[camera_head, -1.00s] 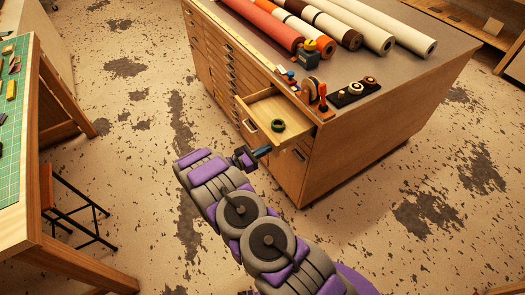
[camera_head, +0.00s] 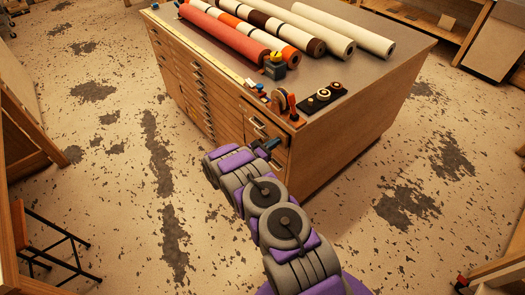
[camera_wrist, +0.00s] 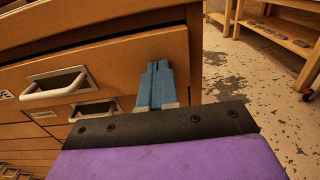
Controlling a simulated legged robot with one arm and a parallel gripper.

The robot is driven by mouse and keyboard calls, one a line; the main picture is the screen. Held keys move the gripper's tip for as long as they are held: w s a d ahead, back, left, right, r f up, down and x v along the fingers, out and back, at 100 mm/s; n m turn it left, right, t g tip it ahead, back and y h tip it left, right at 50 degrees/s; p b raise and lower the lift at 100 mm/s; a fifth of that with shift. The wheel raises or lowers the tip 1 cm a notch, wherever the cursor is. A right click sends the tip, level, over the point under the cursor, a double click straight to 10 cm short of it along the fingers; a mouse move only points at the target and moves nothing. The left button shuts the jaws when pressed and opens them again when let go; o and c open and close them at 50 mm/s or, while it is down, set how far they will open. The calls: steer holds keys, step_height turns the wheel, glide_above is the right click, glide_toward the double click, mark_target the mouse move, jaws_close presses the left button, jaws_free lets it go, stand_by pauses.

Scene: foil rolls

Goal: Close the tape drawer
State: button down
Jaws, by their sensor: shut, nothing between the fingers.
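The tape drawer (camera_wrist: 115,55) is the top drawer at the near corner of the wooden cabinet, with a pale handle (camera_wrist: 55,86). The inside of the drawer and the green tape ring are hidden. My gripper (camera_wrist: 155,72) is shut and empty. Its blue fingertips are at the right part of the drawer front, to the right of the handle, and seem to touch it. In the head view my gripper (camera_head: 268,146) is partly hidden by my arm.
The cabinet top (camera_head: 235,75) bears several long rolls, a tape dispenser (camera_head: 275,66) and small tools by the near corner. A stool (camera_head: 45,250) stands at the left. Another wooden bench (camera_head: 445,25) is at the back right. The floor around the cabinet is mostly clear.

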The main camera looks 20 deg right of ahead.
steer(key=x, duration=0.3)
steer(key=shift+a, duration=0.1)
steer(key=shift+r, duration=0.1)
stand_by(0.3)
steer(key=p+v, duration=0.1)
steer(key=v, duration=1.2)
steer(key=shift+a+f+p, duration=0.2)
steer(key=shift+a+p, duration=0.1)
steer(key=shift+a, duration=0.1)
